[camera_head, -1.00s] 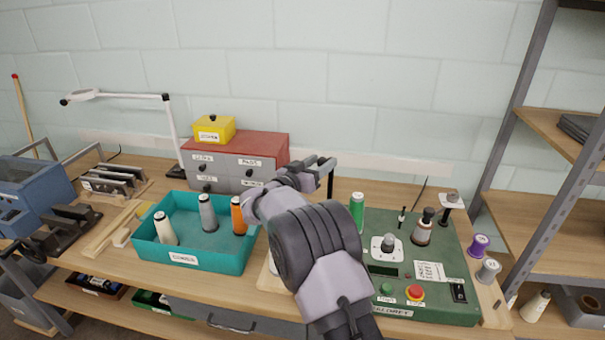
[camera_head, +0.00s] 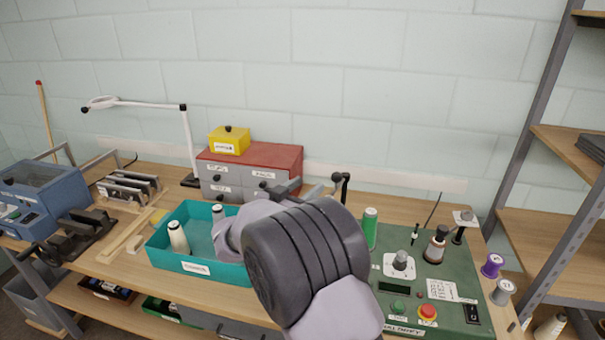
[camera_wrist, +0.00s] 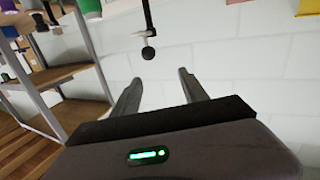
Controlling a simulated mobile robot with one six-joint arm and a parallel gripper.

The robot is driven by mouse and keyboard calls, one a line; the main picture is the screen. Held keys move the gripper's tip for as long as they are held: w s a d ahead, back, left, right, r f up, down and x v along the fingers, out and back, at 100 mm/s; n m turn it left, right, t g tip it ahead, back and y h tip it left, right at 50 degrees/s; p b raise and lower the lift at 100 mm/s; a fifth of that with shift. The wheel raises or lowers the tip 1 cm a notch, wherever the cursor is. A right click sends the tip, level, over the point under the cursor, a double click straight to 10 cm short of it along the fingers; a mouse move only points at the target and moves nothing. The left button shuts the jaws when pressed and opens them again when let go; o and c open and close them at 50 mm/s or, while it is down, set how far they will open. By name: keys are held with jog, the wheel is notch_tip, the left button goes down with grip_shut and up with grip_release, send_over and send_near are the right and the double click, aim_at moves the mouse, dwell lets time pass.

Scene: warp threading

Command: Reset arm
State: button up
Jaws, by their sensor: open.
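My gripper (camera_wrist: 160,92) is open and empty in the wrist view, its two fingers apart with the pale wall behind them. In the head view my arm covers the middle of the bench. Only part of the gripper (camera_head: 298,188) shows above the arm, in front of the red-topped drawer box (camera_head: 265,158). No object lies between the fingers in the wrist view.
A teal bin (camera_head: 168,254) holds cones, partly hidden by my arm. A green machine panel (camera_head: 455,265) with a green spool (camera_head: 370,228) stands on the right. A lamp (camera_head: 187,140) rises at the back left. A metal shelf (camera_head: 545,140) borders the right side.

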notch_tip(320, 180, up, 9)
jog(key=s+d+t+y+b, duration=0.1)
jog(key=s+d+y+b, duration=0.15)
jog(key=y, duration=0.55)
jog(key=s+d+r+n+y, duration=0.1)
jog(key=s+n+y, duration=0.15)
jog(key=s, duration=0.45)
jog(key=s+d+f+g+b, duration=0.1)
jog(key=s+d+f+g, duration=0.1)
jog(key=s, duration=0.9)
jog(key=s+d+f+g+y+b, duration=0.1)
jog(key=s+d+f+g, duration=0.1)
jog(key=s+f+g, duration=0.2)
jog(key=s+d+f+g+b, duration=0.1)
jog(key=s+f, duration=0.7)
jog(key=s, duration=0.9)
jog(key=shift+s+d+f+m+g, duration=0.3)
jog(key=shift+d+g, duration=0.55)
jog(key=shift+g, duration=0.35)
